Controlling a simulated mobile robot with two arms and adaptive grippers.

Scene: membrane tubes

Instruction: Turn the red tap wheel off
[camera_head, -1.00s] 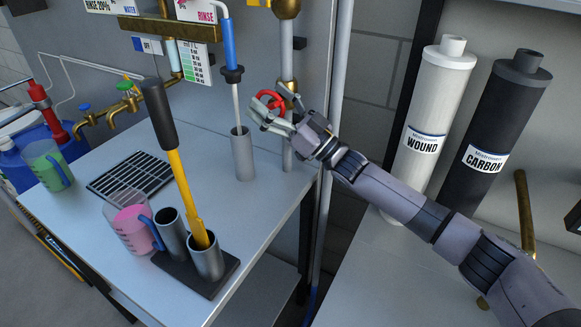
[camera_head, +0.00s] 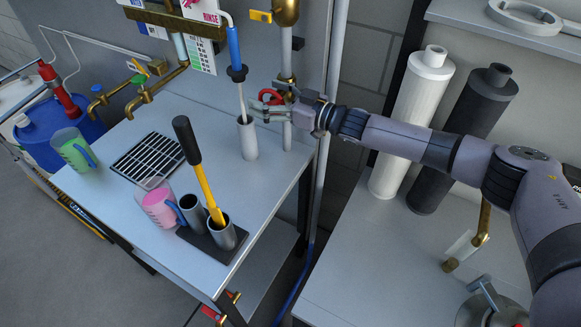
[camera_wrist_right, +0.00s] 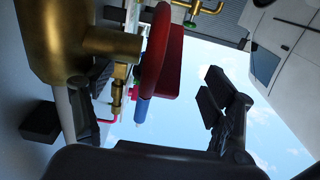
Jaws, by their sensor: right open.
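The red tap wheel (camera_head: 269,95) is on the vertical pipe at the back right of the workbench. In the right wrist view the red wheel (camera_wrist_right: 155,58) stands edge-on beside its brass valve body (camera_wrist_right: 80,45). My right gripper (camera_head: 256,112) is at the wheel, with its fingers pointing left and partly covering it. In the wrist view its jaws are open, with a clear gap between the wheel and the right-hand finger (camera_wrist_right: 226,108). My left gripper is not in view.
A grey tube with a blue-handled rod (camera_head: 248,138) stands just left of the pipe. A tube holder with a yellow rod (camera_head: 203,190), a pink jug (camera_head: 158,205) and a green jug (camera_head: 75,150) are on the bench. White (camera_head: 410,120) and dark (camera_head: 465,135) filter cylinders stand at right.

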